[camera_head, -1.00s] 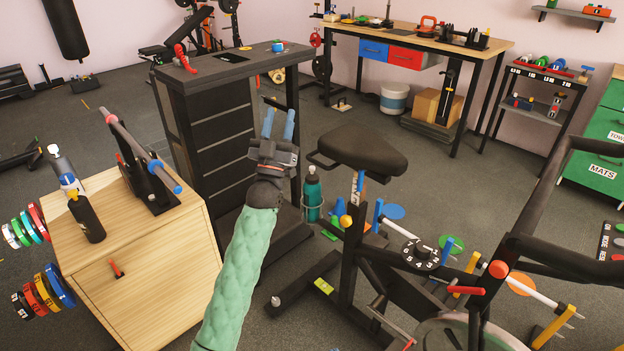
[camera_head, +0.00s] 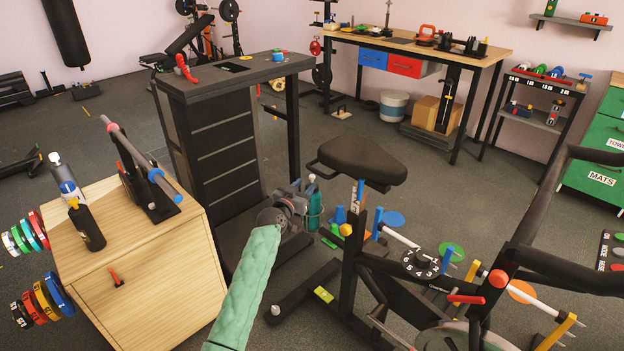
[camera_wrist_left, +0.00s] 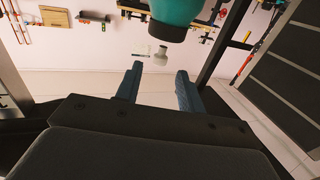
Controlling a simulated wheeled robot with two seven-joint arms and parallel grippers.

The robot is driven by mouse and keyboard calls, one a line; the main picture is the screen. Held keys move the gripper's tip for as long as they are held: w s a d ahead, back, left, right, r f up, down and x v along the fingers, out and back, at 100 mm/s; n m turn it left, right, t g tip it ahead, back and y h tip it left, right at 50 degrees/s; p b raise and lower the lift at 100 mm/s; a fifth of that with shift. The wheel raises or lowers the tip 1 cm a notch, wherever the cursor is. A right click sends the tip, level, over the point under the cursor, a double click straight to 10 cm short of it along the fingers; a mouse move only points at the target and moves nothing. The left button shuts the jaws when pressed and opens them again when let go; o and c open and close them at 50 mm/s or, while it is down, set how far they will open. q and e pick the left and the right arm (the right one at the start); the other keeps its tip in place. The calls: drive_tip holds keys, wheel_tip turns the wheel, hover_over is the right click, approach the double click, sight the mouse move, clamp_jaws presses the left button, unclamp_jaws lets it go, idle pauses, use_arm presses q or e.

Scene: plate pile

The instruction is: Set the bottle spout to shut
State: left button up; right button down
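The teal bottle (camera_head: 314,208) stands upright in a holder low by the dark rack, behind the bike seat, with a small pale top. Its teal body also shows at the top of the left wrist view (camera_wrist_left: 176,12). A small pale piece (camera_wrist_left: 161,56) shows just below it there; I cannot tell whether it is the spout. The spout's setting is too small to read. My right gripper is out of view.
The exercise bike (camera_head: 352,265) with its seat (camera_head: 362,158) stands close on the right. The dark rack (camera_head: 228,150) is behind my left arm. A wooden cabinet (camera_head: 150,270) carrying another, black bottle (camera_head: 88,228) stands at the left.

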sight(311, 179)
use_arm(q)
drive_tip(key=shift+x, duration=3.1)
drive_tip(key=shift+r, duration=0.1)
drive_tip(key=shift+c, duration=0.2)
clamp_jaws()
